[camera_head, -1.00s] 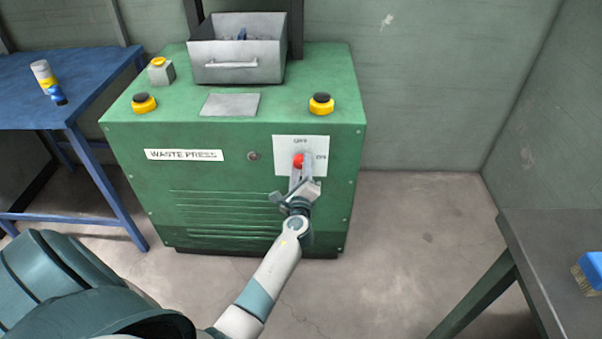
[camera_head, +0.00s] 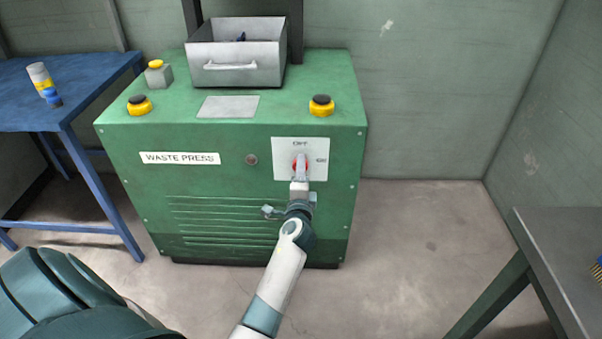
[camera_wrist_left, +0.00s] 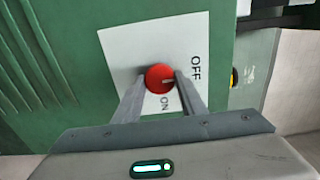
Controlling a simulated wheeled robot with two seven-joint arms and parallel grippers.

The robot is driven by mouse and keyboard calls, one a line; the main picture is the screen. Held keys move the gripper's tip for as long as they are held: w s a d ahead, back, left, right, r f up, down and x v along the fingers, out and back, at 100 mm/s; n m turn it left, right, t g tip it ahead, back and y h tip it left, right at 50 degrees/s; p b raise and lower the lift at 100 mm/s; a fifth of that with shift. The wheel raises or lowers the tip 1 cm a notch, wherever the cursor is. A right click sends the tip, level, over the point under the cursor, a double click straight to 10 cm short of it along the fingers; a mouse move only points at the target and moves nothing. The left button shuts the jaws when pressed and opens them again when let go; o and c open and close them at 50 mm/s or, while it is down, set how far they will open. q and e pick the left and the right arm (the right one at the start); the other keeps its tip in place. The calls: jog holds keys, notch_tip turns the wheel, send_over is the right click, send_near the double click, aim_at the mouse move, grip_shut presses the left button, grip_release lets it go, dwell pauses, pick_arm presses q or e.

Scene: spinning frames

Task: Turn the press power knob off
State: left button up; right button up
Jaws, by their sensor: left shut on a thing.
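The red power knob (camera_head: 300,165) is on a white plate (camera_head: 285,147) on the front of the green waste press (camera_head: 220,205). The plate has OFF at its top and ON at its right. My left gripper (camera_head: 300,162) is at the plate, shut on the knob, and its fingers partly cover it. In the left wrist view the knob (camera_wrist_left: 157,76) lies between the two fingertips. Its pale mark points to the right there, nearer OFF than ON. My right gripper is not in view.
A grey drawer-like bin (camera_head: 236,60) and yellow-and-black buttons (camera_head: 321,106) are on top of the press. A dark table (camera_head: 565,260) stands at right. The floor between is clear.

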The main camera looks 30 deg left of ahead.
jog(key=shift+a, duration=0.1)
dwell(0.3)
pick_arm(q)
jog(key=o, duration=1.1)
jog(key=shift+c, duration=0.2)
